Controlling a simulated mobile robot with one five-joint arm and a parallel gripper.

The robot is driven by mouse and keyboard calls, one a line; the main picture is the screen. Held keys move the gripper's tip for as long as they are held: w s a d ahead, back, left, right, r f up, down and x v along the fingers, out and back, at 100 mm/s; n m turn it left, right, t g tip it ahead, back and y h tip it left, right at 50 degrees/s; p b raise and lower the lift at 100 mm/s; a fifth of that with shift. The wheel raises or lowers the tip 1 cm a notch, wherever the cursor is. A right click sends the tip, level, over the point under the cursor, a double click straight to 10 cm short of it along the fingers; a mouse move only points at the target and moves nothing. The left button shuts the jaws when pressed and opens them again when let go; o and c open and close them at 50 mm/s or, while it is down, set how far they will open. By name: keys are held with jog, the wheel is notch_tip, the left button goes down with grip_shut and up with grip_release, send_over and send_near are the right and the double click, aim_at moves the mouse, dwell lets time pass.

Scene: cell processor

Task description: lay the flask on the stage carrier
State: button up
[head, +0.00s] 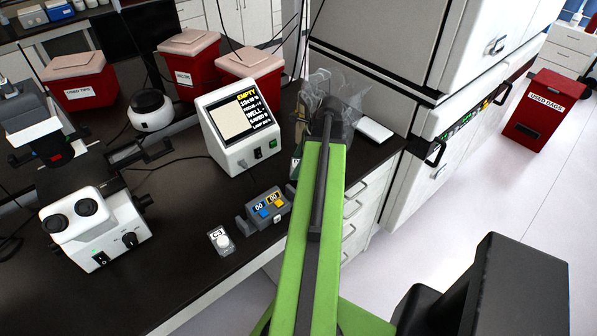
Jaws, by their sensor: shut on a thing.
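The microscope (95,225) stands at the left on the dark bench. A dark frame-like part (127,154) behind its eyepieces looks like the stage carrier; nothing clear can be made out on it. My green arm reaches from the bottom centre over the bench edge, far to the right of the microscope. My gripper is hidden behind the end of my arm. A crumpled-looking clear thing (348,112) shows around the arm's far end; I cannot tell whether it is a bag or the flask. No flask can be clearly made out.
A white display unit reading EMPTY (236,128), a small grey counter (266,209) and a white button block (221,242) stand between arm and microscope. Red bins (190,62) line the back. A white cabinet (375,50) rises at right.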

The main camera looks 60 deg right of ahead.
notch_tip(320, 180, down, 2)
jog(key=shift+f+b, duration=0.2)
jog(key=shift+b, duration=0.3)
jog(key=shift+r, duration=0.25)
jog(key=shift+f, duration=0.15)
jog(key=o, duration=2)
